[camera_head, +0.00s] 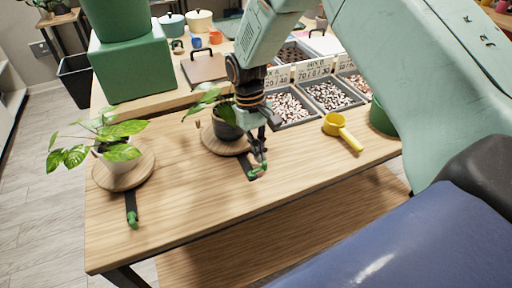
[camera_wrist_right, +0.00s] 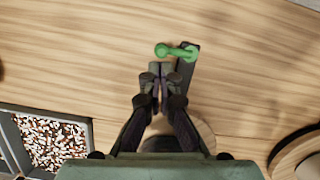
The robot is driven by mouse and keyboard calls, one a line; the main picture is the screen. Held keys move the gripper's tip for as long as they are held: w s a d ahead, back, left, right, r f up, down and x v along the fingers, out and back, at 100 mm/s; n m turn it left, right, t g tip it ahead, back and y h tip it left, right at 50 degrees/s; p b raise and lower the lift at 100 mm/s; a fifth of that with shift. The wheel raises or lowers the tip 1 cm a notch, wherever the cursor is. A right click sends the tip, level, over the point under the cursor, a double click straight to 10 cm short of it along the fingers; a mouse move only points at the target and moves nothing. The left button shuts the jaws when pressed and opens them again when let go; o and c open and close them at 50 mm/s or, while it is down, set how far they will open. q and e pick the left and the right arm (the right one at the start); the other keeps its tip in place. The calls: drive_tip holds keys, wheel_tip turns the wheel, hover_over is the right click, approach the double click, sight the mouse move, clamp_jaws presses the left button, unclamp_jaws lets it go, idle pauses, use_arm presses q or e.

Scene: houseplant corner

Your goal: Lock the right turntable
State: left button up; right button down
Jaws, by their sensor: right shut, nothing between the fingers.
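The right turntable (camera_head: 212,143) is a round wooden disc bearing a dark pot with a leafy plant; my right gripper partly covers it. A dark strip (camera_head: 246,165) runs from its front edge, with a green lever (camera_head: 258,170) on its end. My right gripper (camera_head: 262,157) points down at this lever, its fingers shut and empty. In the right wrist view the green lever (camera_wrist_right: 176,52) lies crosswise just beyond the fingertips (camera_wrist_right: 160,72); I cannot tell whether they touch. The left turntable (camera_head: 143,175) holds a white pot and has its own green lever (camera_head: 132,220). My left gripper is not in view.
Trays of pebbles (camera_head: 290,105) stand behind and right of the gripper. A yellow scoop (camera_head: 342,131) lies on the table to the right. A green block (camera_head: 130,70) stands at the back left. The front of the wooden table (camera_head: 200,215) is bare.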

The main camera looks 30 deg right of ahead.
drive_tip(key=shift+r, duration=0.1)
idle(0.3)
drive_tip(key=shift+s+m+p, duration=0.1)
drive_tip(key=shift+m+p, duration=0.2)
drive_tip(key=shift+p, duration=0.1)
drive_tip(key=shift+d, duration=0.1)
